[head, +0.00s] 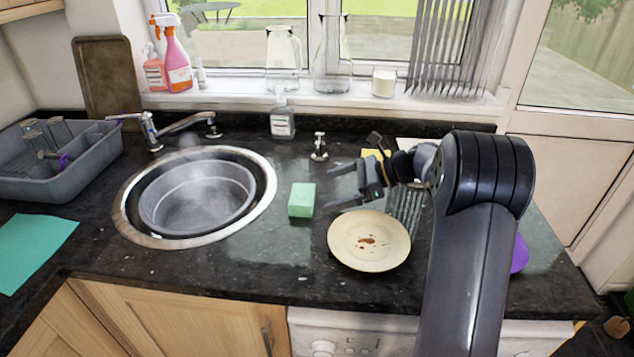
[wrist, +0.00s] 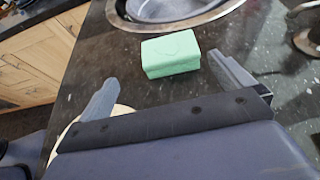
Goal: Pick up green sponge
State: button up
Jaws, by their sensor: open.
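The green sponge (head: 301,200) is a pale green block on the dark granite worktop, just right of the round sink in the head view. In the wrist view the sponge (wrist: 170,54) lies ahead of the fingers, nearer the right finger. My gripper (head: 334,188) is open and empty, to the right of the sponge and apart from it, with its fingers pointing left. It also shows in the wrist view (wrist: 163,88), with its two fingers spread wide.
A stained plate (head: 368,241) lies below my gripper, close to the sponge. The sink (head: 128,205) holds a grey basin (head: 197,198). A small tap fitting (head: 319,147) stands behind the sponge. A grey dish rack (head: 60,185) and teal cloth (head: 34,248) are at left.

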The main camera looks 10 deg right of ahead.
aim_at(301, 193)
jog(key=shift+w+d+f, duration=0.1)
jog(key=shift+w+d, duration=0.2)
jog(key=shift+w, duration=0.45)
jog(key=shift+w+a+f+m, duration=0.1)
jog(key=shift+w+a+m, duration=0.1)
jog(key=shift+a+m, duration=0.1)
jog(key=x, duration=1)
jog(key=shift+s+a+r+p, duration=0.15)
jog(key=shift+s+r+p, duration=0.05)
jog(key=shift+r+p, duration=0.1)
jog(key=shift+c, duration=0.2)
jog(key=c, duration=0.9)
